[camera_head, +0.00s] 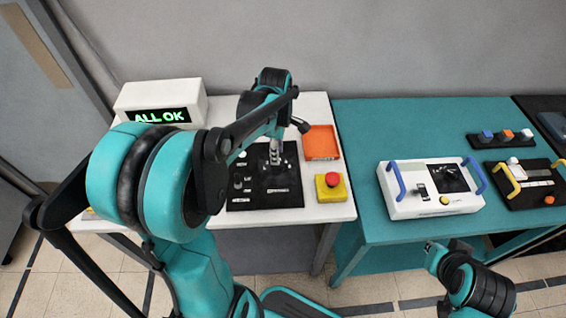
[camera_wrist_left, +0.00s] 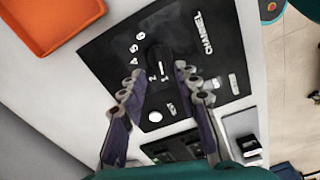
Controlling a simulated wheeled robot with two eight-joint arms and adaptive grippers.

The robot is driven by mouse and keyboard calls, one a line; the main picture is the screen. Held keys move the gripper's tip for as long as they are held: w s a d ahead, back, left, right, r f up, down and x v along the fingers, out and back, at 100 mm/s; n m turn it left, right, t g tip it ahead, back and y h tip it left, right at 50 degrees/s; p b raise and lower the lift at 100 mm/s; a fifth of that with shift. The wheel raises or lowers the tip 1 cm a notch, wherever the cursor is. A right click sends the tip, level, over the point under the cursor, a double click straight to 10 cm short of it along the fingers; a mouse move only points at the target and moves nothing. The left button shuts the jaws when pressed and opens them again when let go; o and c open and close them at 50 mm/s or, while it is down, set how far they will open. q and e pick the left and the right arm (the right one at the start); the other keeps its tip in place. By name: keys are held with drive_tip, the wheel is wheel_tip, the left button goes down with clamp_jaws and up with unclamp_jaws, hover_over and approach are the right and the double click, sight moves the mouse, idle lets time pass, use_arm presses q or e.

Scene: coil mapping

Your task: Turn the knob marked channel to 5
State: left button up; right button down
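The black panel (camera_head: 240,203) lies on the white table. In the left wrist view, the panel (camera_wrist_left: 110,50) carries the word CHANNEL (camera_wrist_left: 203,33) and a black knob (camera_wrist_left: 156,62) with small digits around it. The knob's exact pointing is hard to read. My left gripper (camera_head: 277,158) reaches down over the panel. In its wrist view, the two fingers (camera_wrist_left: 158,72) stand apart, one on either side of the knob's near end; I cannot tell whether they touch it. My right gripper (camera_head: 436,249) is small at the lower right, away from the panel; its fingers are unclear.
An orange tray (camera_head: 321,142) and a red button on a yellow box (camera_head: 331,187) stand right of the panel. A display (camera_head: 160,115) reads ALL OK. The teal table (camera_head: 390,118) holds a white device (camera_head: 408,208) with blue handles and a black device (camera_head: 530,195) with yellow handles.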

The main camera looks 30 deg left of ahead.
sight(277, 168)
use_arm(q)
wheel_tip(277, 168, down, 5)
drive_tip(key=shift+f+b, duration=0.2)
drive_tip(key=shift+b, duration=0.7)
clamp_jaws()
